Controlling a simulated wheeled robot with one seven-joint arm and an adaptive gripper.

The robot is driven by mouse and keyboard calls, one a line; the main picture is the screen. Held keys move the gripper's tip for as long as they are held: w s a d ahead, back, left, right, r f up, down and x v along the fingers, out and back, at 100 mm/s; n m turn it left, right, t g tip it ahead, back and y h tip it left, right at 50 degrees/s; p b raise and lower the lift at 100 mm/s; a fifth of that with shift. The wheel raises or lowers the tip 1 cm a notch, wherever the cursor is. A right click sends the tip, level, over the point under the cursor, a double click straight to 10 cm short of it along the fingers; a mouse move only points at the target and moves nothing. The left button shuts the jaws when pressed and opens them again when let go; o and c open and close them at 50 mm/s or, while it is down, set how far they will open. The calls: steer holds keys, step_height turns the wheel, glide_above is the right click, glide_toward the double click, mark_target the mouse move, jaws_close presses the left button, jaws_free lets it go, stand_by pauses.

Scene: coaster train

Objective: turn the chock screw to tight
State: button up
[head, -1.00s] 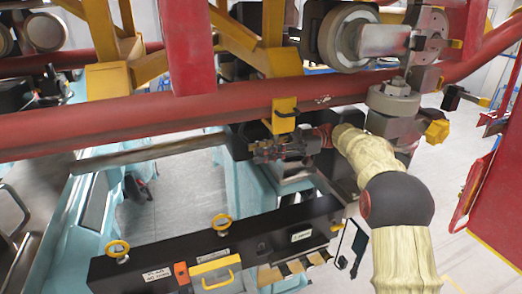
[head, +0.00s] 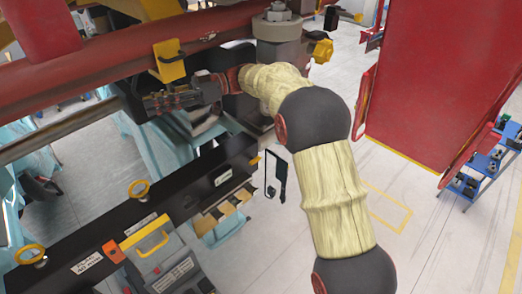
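A yellow knob (head: 322,50) sticks out at the right side of a grey wheel-assembly block below a roller (head: 277,27). It may be the chock screw, but I cannot tell for sure. My gripper (head: 152,103) is at the left end of my arm, below the red tube and under a yellow bracket (head: 168,60). It points left, away from the yellow knob. The gap between its fingers is too small and dark to read. I see nothing clearly held in it.
A long black beam (head: 100,228) with yellow lifting eyes (head: 139,189) crosses the lower left. A grey box with a yellow handle (head: 148,243) stands beside it. The red tube (head: 110,60) runs above my gripper. A red panel (head: 425,80) stands right. Open floor (head: 430,235) lies at lower right.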

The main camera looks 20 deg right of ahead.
steer(key=s+d+f+m+t+h+b, duration=0.1)
steer(key=s+d+m+t+h+b, duration=0.2)
steer(key=d+m+t+h+b, duration=0.45)
steer(key=s+d+m+t+h+b, duration=0.4)
steer(key=d+m+t+b, duration=0.15)
steer(key=d+t, duration=0.45)
steer(key=s+d+f+m+h, duration=0.4)
steer(key=s+d+f+h, duration=0.2)
steer(key=s+f, duration=0.3)
step_height(320, 180, down, 2)
steer(key=shift+f+m+g+h, duration=0.1)
steer(key=shift+m+g+h, duration=0.25)
steer(key=shift+h, duration=0.2)
steer(key=shift+d, duration=0.1)
stand_by(0.5)
